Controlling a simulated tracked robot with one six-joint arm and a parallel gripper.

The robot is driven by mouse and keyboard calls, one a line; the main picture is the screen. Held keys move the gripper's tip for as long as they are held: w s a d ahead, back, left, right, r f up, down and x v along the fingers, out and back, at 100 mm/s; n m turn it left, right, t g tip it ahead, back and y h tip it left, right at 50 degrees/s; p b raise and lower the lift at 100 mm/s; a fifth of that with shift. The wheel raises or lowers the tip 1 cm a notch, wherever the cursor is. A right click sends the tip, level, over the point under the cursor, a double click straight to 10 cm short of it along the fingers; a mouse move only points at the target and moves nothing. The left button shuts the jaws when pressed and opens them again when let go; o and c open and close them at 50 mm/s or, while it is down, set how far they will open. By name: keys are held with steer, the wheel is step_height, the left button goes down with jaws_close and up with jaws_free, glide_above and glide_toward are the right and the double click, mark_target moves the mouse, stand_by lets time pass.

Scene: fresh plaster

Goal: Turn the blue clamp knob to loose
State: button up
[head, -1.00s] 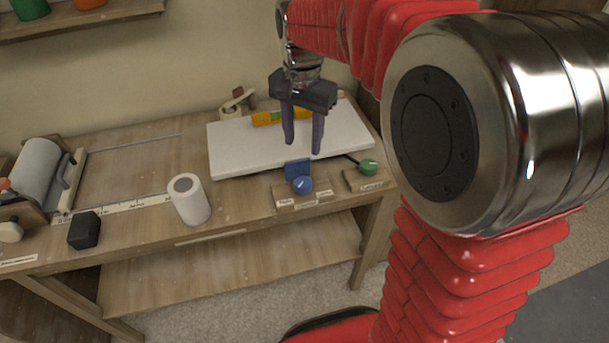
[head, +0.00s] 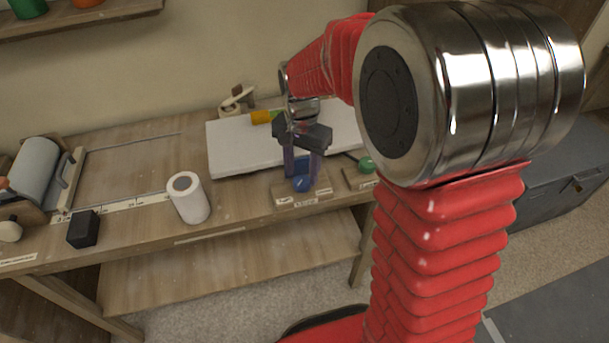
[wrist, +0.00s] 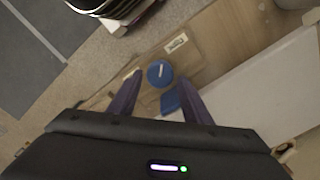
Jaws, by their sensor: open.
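The blue clamp knob (head: 301,184) sits on a small labelled wooden base at the front edge of the bench, with a blue block (head: 303,165) just behind it. In the wrist view the round knob (wrist: 160,73) shows a white pointer line, and the blue block (wrist: 170,101) lies nearer my gripper. My gripper (head: 302,178) points down at the knob, its fingers open on either side of it in the head view. In the wrist view the fingertips (wrist: 160,88) spread around the block and knob. I cannot tell whether either finger touches the knob.
A green knob (head: 367,164) on its own base stands close on the right.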

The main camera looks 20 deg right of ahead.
mark_target(302, 184)
steer(key=shift+f, duration=1.35)
